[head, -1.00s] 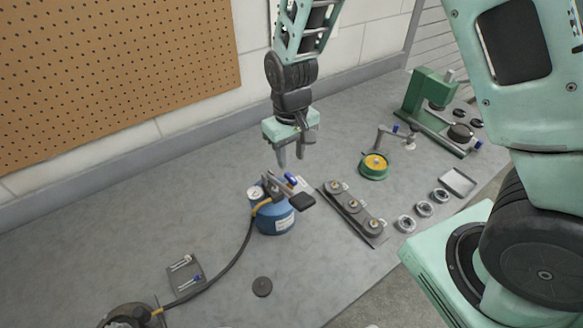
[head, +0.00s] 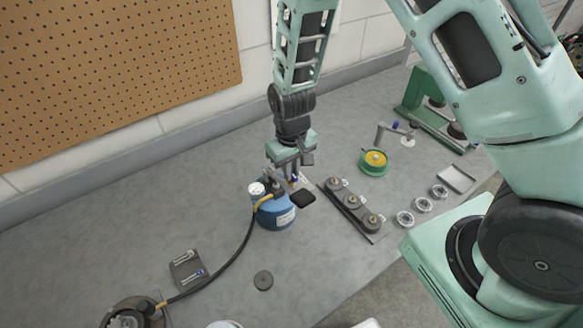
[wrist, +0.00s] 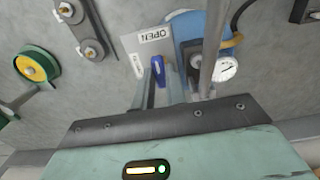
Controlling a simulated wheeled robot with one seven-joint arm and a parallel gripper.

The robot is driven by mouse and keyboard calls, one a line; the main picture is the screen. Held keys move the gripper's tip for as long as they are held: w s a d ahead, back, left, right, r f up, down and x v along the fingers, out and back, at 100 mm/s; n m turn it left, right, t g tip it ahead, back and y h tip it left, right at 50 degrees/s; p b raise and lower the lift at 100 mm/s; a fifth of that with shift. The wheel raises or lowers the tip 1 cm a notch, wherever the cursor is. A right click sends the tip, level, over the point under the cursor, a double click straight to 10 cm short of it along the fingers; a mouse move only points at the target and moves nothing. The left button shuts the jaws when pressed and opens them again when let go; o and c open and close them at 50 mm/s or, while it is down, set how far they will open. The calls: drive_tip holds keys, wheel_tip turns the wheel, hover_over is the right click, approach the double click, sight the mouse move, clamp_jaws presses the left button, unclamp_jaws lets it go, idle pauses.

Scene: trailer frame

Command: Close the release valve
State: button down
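The blue tank (head: 274,211) stands upright on the bench, with a gauge (wrist: 225,69) and a black hose fitting on top. A small blue valve lever (wrist: 158,71) sits beside the tank, near a card reading OPEN (wrist: 150,42). A grey bar with a black pad (head: 303,198) juts out over the tank top. My gripper (head: 290,170) points down just above the tank's valve area. In the wrist view its fingers (wrist: 172,88) are apart, with the blue lever near the gap. I cannot tell whether they touch it. In the head view my gripper largely hides the lever.
A black hose (head: 230,262) runs from the tank to a round fixture (head: 130,315) at the lower left. A plate with knobs (head: 352,207), a yellow-green spool (head: 374,162) and several metal rings lie to the right.

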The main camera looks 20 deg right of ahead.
drive_tip(key=shift+n, duration=0.5)
drive_tip(key=n+b, duration=0.1)
drive_tip(key=n, duration=0.2)
drive_tip(key=shift+f+b, duration=0.1)
drive_tip(key=shift+b, duration=0.3)
drive_tip(key=n, duration=0.4)
drive_tip(key=shift+b, duration=0.4)
drive_tip(key=n, duration=0.5)
drive_tip(key=n+p, duration=0.1)
drive_tip(key=n, duration=0.3)
drive_tip(key=shift+n, duration=0.4)
drive_tip(key=c, duration=1.4)
unclamp_jaws()
drive_tip(key=shift+c, duration=0.2)
drive_tip(key=shift+r, duration=0.25)
